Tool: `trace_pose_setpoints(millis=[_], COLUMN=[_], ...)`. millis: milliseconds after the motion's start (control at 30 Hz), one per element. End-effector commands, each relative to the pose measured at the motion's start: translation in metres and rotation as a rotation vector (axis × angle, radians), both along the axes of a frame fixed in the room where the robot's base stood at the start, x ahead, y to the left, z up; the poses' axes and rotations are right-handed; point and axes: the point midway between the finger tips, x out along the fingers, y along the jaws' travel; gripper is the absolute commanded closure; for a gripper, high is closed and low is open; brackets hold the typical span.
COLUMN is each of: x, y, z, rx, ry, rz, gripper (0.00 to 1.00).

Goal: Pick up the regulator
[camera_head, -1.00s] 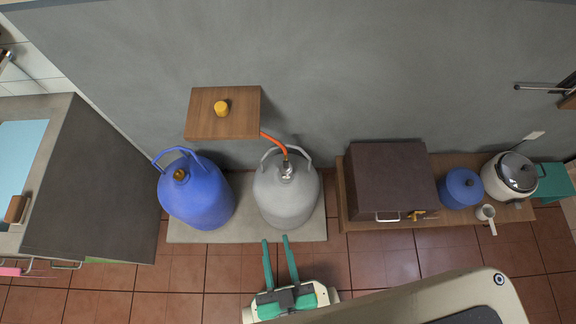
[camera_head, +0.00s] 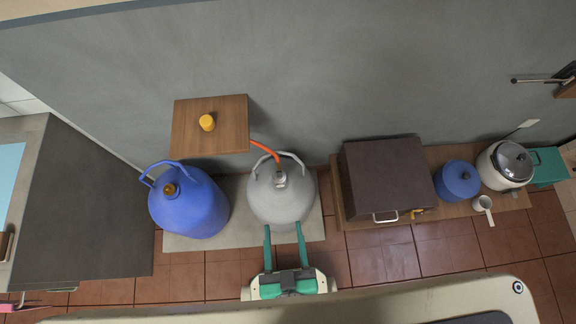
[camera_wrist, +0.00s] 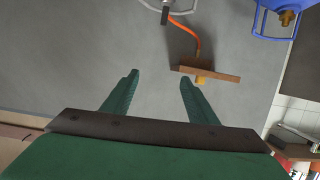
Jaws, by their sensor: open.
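The regulator (camera_head: 280,178) is a small silvery fitting on top of the grey gas cylinder (camera_head: 282,205), with an orange hose (camera_head: 264,150) running from it to the wall shelf. In the wrist view the regulator (camera_wrist: 165,14) shows at the top edge, partly cut off, with the orange hose (camera_wrist: 184,30) beside it. My gripper (camera_head: 285,230) has green fingers spread apart and empty. In the head view its fingertips overlap the lower front of the grey cylinder, below the regulator in the picture. I cannot tell whether they touch the cylinder.
A blue cylinder (camera_head: 188,205) stands left of the grey one on a pale slab (camera_head: 240,234). A wooden shelf (camera_head: 222,139) with a yellow knob (camera_head: 207,122) juts from the wall above. A dark box (camera_head: 388,176) stands right. Tiled floor (camera_head: 385,258) lies in front.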

Motion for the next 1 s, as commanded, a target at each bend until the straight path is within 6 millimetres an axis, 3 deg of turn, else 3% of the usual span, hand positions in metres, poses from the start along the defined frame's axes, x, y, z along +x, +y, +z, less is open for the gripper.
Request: trace_pose_setpoints(millis=[267,467,700,1000], x=[0.002,0.019,0.059,0.128], y=[-0.037,-0.077,-0.117,-0.134], z=[-0.062,-0.107,-0.139,-0.152], rx=[-0.137,-0.281,-0.449,-0.637], ry=[0.190,0.349,0.511,0.673], rz=[0.170,0.316,0.474,0.666], gripper=[0.47,0.47,0.47,0.47])
